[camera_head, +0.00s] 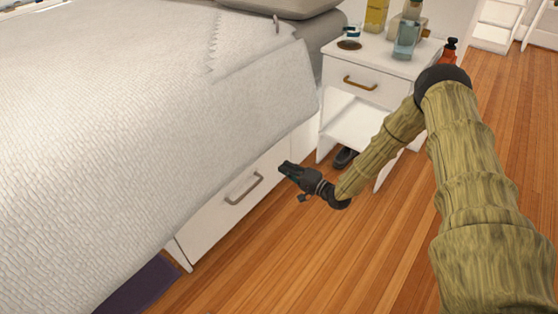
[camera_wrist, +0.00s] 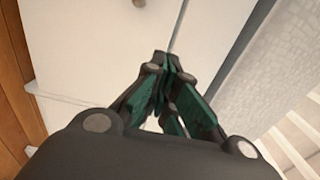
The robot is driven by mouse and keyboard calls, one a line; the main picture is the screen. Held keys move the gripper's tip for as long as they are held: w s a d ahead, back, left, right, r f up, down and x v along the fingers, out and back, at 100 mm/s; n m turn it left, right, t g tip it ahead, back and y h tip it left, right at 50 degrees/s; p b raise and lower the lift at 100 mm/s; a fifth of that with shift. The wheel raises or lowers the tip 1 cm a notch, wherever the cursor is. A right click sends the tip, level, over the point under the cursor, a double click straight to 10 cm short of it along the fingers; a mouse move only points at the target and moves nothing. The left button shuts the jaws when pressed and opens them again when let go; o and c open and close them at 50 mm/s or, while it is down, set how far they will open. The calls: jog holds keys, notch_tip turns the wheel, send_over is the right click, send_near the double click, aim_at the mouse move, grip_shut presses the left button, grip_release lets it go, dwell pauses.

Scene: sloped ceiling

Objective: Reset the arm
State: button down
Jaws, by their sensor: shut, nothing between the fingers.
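My gripper (camera_head: 284,168) is black and dark green and is at the end of my arm. In the head view it is in front of the white drawer (camera_head: 222,215) under the bed, near the drawer's right end. In the wrist view the fingertips (camera_wrist: 163,62) are together and hold nothing. A pale drawer front (camera_wrist: 90,45) fills the area beyond them there. I cannot tell whether the fingertips touch it.
The bed (camera_head: 130,120) with a white cover fills the left. A white nightstand (camera_head: 385,68) with several bottles stands behind my arm. A dark shoe-like object (camera_head: 344,158) is under its shelf. Wooden floor (camera_head: 300,265) is clear in front. A purple rug (camera_head: 140,287) lies lower left.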

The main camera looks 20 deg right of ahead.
jog(key=shift+p+v, duration=0.75)
jog(key=shift+v, duration=2)
jog(key=s+a+f+n+g+h, duration=0.2)
jog(key=s+a+f+g, duration=0.3)
jog(key=s, duration=0.4)
jog(key=s+a+f+n+g+h, duration=0.2)
jog(key=s+a+f+n+h, duration=0.1)
jog(key=s+a+f, duration=0.5)
jog(key=s+d+r+n+g+h, duration=0.2)
jog(key=s+d+n+g, duration=0.15)
jog(key=s, duration=1.05)
jog(key=s+d+r+n+g+h, duration=0.25)
jog(key=s+g, duration=0.25)
jog(key=s, duration=0.9)
notch_tip(320, 180, up, 37)
jog(key=p, duration=3.8)
jog(key=shift+a, duration=0.35)
jog(key=shift+t+h, duration=0.25)
